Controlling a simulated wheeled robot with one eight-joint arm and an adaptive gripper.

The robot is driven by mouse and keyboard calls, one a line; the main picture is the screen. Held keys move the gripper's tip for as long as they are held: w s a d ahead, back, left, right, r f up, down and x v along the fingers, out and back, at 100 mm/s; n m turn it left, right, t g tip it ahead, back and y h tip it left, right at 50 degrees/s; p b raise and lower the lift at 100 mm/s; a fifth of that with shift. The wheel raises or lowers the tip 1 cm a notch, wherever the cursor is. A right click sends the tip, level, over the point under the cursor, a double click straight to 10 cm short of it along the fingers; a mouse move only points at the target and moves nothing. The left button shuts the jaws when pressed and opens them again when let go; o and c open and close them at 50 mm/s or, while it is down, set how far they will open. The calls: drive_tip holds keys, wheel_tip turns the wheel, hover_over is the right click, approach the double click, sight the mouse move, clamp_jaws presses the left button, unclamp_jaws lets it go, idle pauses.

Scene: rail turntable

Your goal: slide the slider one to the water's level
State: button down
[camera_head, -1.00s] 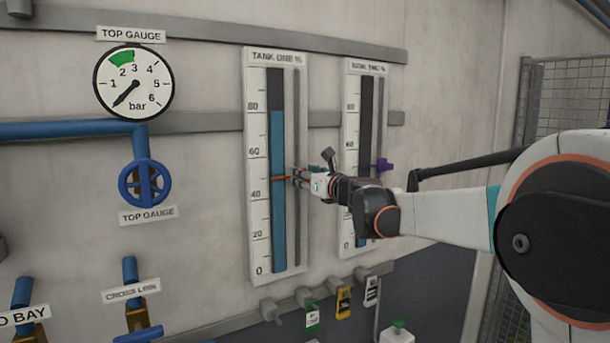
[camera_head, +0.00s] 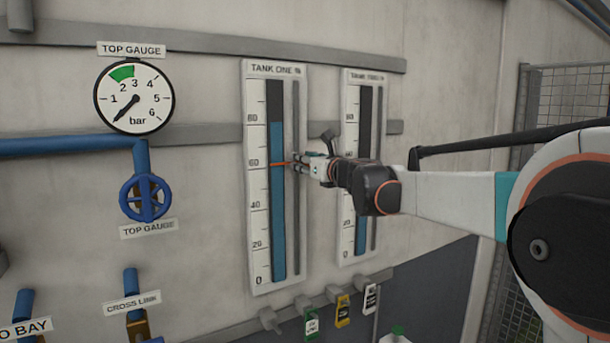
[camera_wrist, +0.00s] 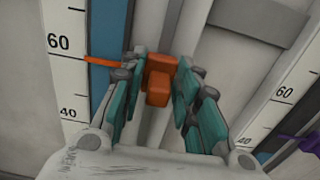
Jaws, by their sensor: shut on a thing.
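The tank one board (camera_head: 257,200) is a white scale with a blue water column (camera_head: 278,215) whose top stands just under the 80 mark. Slider one, an orange block (camera_wrist: 160,80) with a thin orange pointer (camera_head: 279,164), sits on the grey rail (camera_head: 296,220) right of the column. Its pointer reads about 60, well below the water's top.
The tank two board (camera_head: 347,180) stands to the right, partly behind my arm; its purple slider (camera_wrist: 304,143) shows at the wrist view's edge. A pressure gauge (camera_head: 134,97) and blue valve wheel (camera_head: 145,198) are on the left. Tags hang on a rail below.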

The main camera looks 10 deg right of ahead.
sight(297, 119)
wheel_tip(297, 119, up, 12)
drive_tip(key=p, duration=0.3)
drive_tip(key=shift+f+p, duration=0.2)
drive_tip(key=shift+p, duration=0.1)
drive_tip(key=c, duration=1.5)
unclamp_jaws()
drive_tip(key=shift+s, duration=0.1)
drive_tip(key=v, duration=1.2)
drive_tip(key=shift+s, duration=0.1)
